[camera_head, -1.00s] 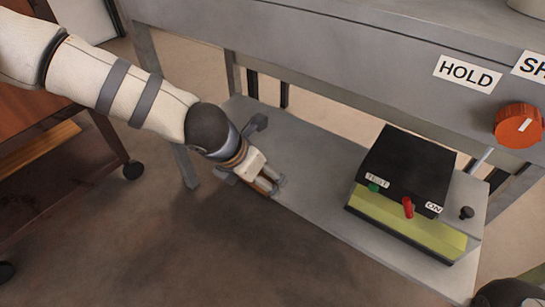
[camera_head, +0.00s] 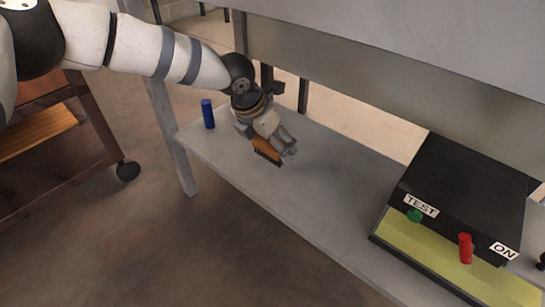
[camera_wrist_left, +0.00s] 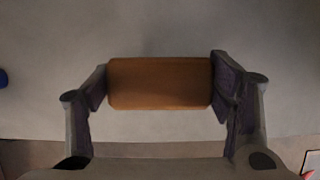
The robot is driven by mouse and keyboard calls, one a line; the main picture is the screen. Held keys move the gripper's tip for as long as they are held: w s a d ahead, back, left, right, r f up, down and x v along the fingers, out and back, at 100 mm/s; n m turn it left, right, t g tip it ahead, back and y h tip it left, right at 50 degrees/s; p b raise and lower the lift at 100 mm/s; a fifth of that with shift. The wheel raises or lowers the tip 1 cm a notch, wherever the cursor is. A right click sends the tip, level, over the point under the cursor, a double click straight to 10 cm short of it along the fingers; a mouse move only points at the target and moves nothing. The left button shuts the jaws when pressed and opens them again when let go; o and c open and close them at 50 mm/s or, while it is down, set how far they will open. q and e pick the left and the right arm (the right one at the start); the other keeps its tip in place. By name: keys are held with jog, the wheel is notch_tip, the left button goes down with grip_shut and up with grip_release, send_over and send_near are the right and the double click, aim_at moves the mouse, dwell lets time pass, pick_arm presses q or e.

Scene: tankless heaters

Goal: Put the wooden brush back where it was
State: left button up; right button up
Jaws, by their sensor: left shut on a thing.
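The wooden brush (camera_head: 266,148) has an orange-brown back and dark bristles that face down in the head view. My left gripper (camera_head: 285,147) is shut on it, over the grey lower shelf (camera_head: 300,205). In the left wrist view the brush (camera_wrist_left: 160,83) lies across between both finger pads of the left gripper (camera_wrist_left: 162,85). I cannot tell whether the bristles touch the shelf. My right gripper does not show.
A blue cylinder (camera_head: 207,113) stands on the shelf left of the brush. A black box (camera_head: 465,190) with a yellow base, a green button and a red switch sits at the right. The shelf between is clear. A brown wheeled cart (camera_head: 60,150) stands at the left.

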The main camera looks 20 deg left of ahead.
aim_at(266, 143)
pick_arm(q)
notch_tip(266, 143, down, 3)
jog(key=shift+w+a+f+b, duration=0.1)
jog(key=shift+f+b, duration=0.05)
jog(key=shift+b, duration=0.35)
jog(key=shift+c, duration=0.3)
jog(key=o, duration=1.1)
jog(key=p+v, duration=0.4)
jog(key=v, duration=0.3)
jog(key=shift+r, duration=0.3)
jog(key=shift+f, duration=0.1)
